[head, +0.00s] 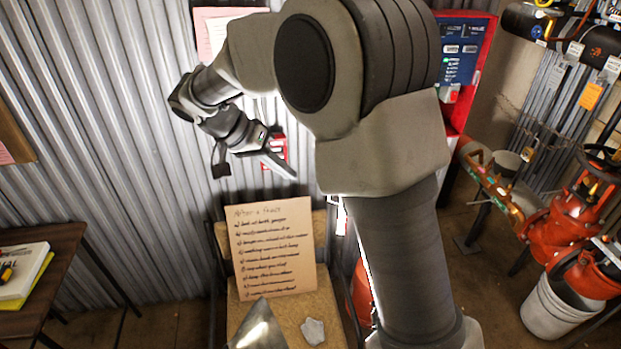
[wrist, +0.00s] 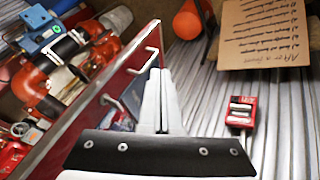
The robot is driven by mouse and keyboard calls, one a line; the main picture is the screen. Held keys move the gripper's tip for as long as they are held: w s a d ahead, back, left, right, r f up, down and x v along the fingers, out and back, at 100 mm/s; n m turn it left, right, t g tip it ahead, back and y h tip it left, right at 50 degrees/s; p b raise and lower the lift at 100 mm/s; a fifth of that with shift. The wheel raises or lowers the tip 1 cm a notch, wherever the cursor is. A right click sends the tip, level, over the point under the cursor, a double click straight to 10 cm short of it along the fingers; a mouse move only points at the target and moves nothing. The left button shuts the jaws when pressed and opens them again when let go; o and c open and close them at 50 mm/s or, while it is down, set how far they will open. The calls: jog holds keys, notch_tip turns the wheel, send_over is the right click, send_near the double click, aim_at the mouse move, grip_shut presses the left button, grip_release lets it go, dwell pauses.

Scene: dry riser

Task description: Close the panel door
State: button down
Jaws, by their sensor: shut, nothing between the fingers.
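The panel door (wrist: 92,112) is red with a pale edge and silver bar handles (wrist: 143,62). In the wrist view it runs diagonally from top centre to lower left, apparently standing out from the corrugated wall. In the head view a red-framed panel with a blue face (head: 462,55) shows right of my arm, partly hidden by it. My gripper (head: 290,172) is shut and empty, left of that panel near the wall. In the wrist view my gripper's fingers (wrist: 157,75) lie together just right of the door; I cannot tell whether they touch it.
A small red box (wrist: 241,111) is on the corrugated wall (head: 90,120). A cardboard sign (head: 270,250) leans on a chair below my arm. Red valves (head: 580,215) and a white bucket (head: 555,308) stand at right. A dark table (head: 60,255) is at left.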

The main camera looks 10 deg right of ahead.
jog(key=d+f+p, duration=0.2)
jog(key=d+f, duration=0.5)
jog(key=d, duration=0.2)
jog(key=shift+s+d+f, duration=0.15)
jog(key=shift+s+f, duration=0.1)
jog(key=shift+s, duration=0.15)
